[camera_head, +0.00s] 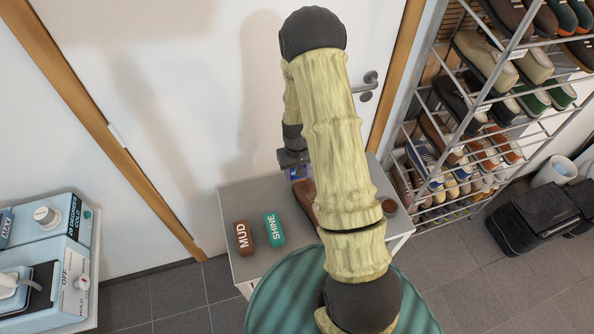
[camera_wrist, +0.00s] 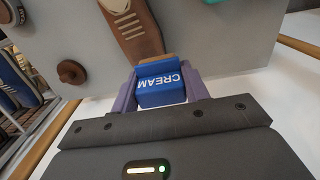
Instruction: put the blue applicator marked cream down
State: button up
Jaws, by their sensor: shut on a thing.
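The blue applicator marked CREAM (camera_wrist: 160,87) is between the purple fingers of my gripper (camera_wrist: 160,92) in the wrist view. My gripper is shut on it. A tan strip shows along its far edge. A brown shoe (camera_wrist: 131,27) lies just beyond the applicator; I cannot tell whether they touch. In the head view my gripper (camera_head: 297,170) is at the back of the grey table (camera_head: 232,198), with a little blue showing. My arm hides part of the shoe (camera_head: 305,196) there.
A brown applicator marked MUD (camera_head: 244,238) and a teal one marked SHINE (camera_head: 274,230) lie on the table's left front. A small round brown thing (camera_wrist: 71,72) sits near the table edge. A shoe rack (camera_head: 463,120) stands right. The table's back left is clear.

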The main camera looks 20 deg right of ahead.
jog(key=a+f, duration=0.3)
jog(key=a, duration=0.3)
jog(key=shift+w+f+n, duration=0.2)
jog(key=shift+n, duration=0.1)
jog(key=shift+a, duration=0.1)
jog(key=shift+a, duration=0.1)
